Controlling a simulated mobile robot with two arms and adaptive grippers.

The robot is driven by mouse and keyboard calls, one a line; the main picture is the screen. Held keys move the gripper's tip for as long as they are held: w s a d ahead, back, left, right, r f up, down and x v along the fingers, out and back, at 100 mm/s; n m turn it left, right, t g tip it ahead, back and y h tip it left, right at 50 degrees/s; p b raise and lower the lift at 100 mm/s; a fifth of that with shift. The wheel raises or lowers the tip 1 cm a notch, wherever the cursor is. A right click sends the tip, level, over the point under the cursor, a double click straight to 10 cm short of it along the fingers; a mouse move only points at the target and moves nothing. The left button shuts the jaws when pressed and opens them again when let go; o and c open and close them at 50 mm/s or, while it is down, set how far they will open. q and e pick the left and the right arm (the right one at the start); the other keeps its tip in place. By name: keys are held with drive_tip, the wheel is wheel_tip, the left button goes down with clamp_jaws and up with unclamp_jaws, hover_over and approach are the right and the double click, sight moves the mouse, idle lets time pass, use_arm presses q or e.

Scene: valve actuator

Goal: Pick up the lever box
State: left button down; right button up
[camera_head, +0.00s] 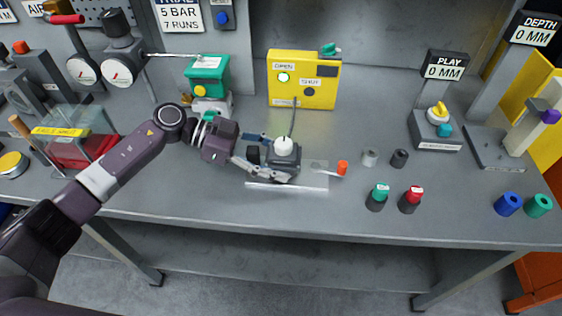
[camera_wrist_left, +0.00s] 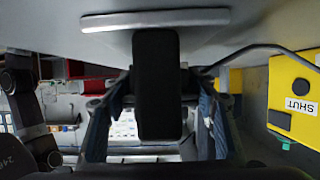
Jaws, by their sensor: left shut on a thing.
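A dark grey box with a white round knob (camera_head: 284,145), which I take to be the lever box, is at the middle of the bench. A thin cable runs up from it toward the yellow panel. My left gripper (camera_head: 262,160) reaches it from the left and is shut on it. In the left wrist view a black block (camera_wrist_left: 156,85) stands between the two fingers. I cannot tell whether the box is clear of the bench top. My right gripper is in neither view.
The yellow OPEN/SHUT panel (camera_head: 304,80) stands behind the box. A teal box (camera_head: 207,75) is at the back left. Green-capped (camera_head: 377,197) and red-capped (camera_head: 410,199) cylinders stand to the right near the front edge. A small orange piece (camera_head: 342,168) is close by.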

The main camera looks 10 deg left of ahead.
sight(279, 142)
use_arm(q)
wheel_tip(279, 142, up, 9)
drive_tip(key=shift+f, duration=4.05)
drive_tip(key=shift+f, duration=0.35)
drive_tip(key=shift+f, duration=0.2)
